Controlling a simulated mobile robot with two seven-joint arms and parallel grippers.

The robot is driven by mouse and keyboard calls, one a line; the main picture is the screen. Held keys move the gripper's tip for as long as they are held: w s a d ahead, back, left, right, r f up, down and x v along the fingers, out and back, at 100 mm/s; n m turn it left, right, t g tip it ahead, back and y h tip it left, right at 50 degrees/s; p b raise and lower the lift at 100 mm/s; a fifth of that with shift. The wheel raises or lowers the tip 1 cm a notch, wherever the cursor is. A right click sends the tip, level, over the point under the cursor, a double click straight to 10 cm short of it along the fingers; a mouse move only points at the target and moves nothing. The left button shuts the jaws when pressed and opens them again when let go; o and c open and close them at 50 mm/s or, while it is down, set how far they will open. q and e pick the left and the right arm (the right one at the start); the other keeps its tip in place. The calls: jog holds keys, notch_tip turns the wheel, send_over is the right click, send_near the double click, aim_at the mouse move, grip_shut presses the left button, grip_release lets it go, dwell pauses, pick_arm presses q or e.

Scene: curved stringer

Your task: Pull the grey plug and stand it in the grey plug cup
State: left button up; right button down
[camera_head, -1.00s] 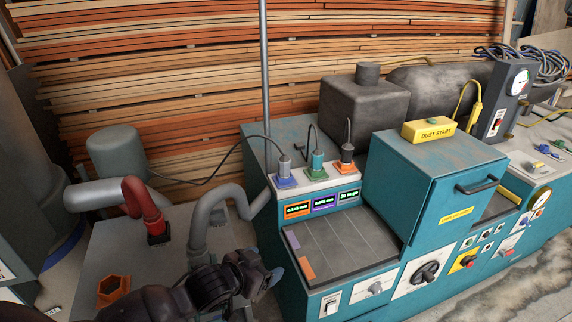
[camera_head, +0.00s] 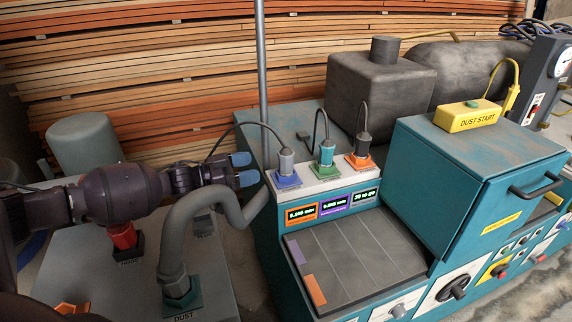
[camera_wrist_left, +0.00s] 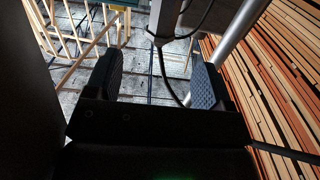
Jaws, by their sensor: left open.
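The grey plug (camera_head: 286,162) stands upright in the blue socket at the left end of the white socket strip (camera_head: 318,185), with a dark cable from its top. My left gripper (camera_head: 245,169) is level with it, just to its left and apart from it. The blue-tipped fingers are open, with nothing held. In the left wrist view the open fingers (camera_wrist_left: 156,82) have a gap between them, with a dark cable beyond; I cannot make out the plug there for certain. I cannot clearly identify the grey plug cup; a small grey block (camera_head: 205,222) stands partly behind the hose.
A teal plug (camera_head: 326,153) and a dark plug (camera_head: 361,147) stand to the right in the same strip. A vertical pole (camera_head: 263,90) rises behind my fingertips. A bent grey hose (camera_head: 172,245) stands below my forearm. A red fitting (camera_head: 124,237) is under my arm.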

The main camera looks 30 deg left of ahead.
aim_at(286, 159)
pick_arm(q)
jog(key=x, duration=0.5)
jog(key=shift+w+f, duration=0.1)
jog(key=shift+x, duration=2.8)
jog(key=shift+w+a+f, duration=0.1)
jog(key=shift+f, duration=0.05)
jog(key=c, duration=1.1)
jog(key=shift+o, duration=0.2)
